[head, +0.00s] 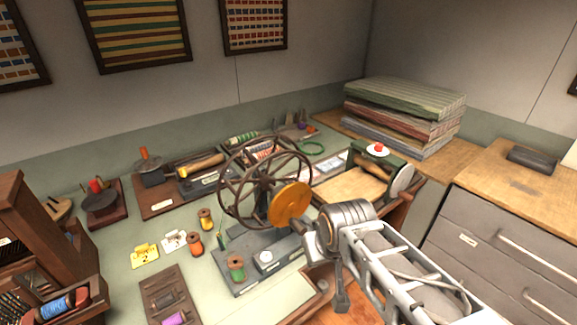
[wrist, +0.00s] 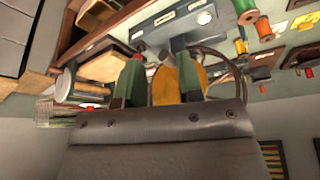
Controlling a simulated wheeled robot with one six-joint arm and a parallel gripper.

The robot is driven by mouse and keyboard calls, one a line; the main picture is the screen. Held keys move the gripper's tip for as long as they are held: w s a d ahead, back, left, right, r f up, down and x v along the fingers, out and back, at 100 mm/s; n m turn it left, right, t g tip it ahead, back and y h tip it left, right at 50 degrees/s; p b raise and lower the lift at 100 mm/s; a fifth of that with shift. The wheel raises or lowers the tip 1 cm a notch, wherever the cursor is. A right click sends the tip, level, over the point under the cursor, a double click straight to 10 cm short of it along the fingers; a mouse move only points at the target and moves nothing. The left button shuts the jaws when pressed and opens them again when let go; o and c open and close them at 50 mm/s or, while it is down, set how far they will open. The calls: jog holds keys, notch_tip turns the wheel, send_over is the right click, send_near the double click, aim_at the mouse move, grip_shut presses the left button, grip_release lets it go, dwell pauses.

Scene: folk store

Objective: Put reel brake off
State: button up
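The reel is a large dark spoked wheel (head: 250,178) standing upright on a grey base (head: 284,250) on the pale green table. An orange disc (head: 289,202) faces my arm at the reel's right side. A round white knob (head: 265,257) is on the base. No part is clearly marked as the brake. In the wrist view, my gripper (wrist: 160,62) is open, its two green-grey fingers apart. The orange disc (wrist: 165,88) shows beyond and between them; I cannot tell whether they touch it. The fingertips are not clear in the head view.
Thread spools (head: 236,268), tags (head: 146,256) and a dark tray (head: 171,297) lie left of the reel. A roller device (head: 377,172) stands to the right, near stacked cloth (head: 405,112). A wooden rack (head: 30,235) is at the far left.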

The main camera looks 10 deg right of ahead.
jog(key=f+y+b, duration=0.1)
jog(key=f+b, duration=0.2)
jog(key=a+f+m+g+y+b, duration=0.1)
jog(key=f+b, duration=0.2)
jog(key=f, duration=0.1)
jog(key=f+m+g+y+b, duration=0.1)
jog(key=f+b, duration=0.2)
jog(key=f, duration=0.1)
jog(key=shift+a+f+y, duration=0.15)
jog(key=shift+y, duration=0.25)
grip_shut()
jog(key=w+f+m+t+y+b, duration=0.1)
jog(key=w+f+m+y+b, duration=0.2)
jog(key=w+f+y+b, duration=0.55)
jog(key=w+d+f+m+t+b, duration=0.1)
jog(key=d+f+m+t+b, duration=0.15)
jog(key=d+t+b, duration=0.65)
jog(key=w+d+f+m+t+b, duration=0.1)
jog(key=d+m+t+b, duration=0.2)
jog(key=d+t+b, duration=0.6)
jog(key=w+a+r+g, duration=0.1)
jog(key=w+a+r, duration=0.1)
jog(key=w, duration=0.3)
jog(key=w+a+r+p, duration=0.1)
jog(key=w+a+r, duration=0.1)
jog(key=w, duration=0.3)
jog(key=shift+w+a+r+g, duration=0.2)
jog(key=shift+r+g, duration=0.2)
jog(key=shift+r, duration=0.35)
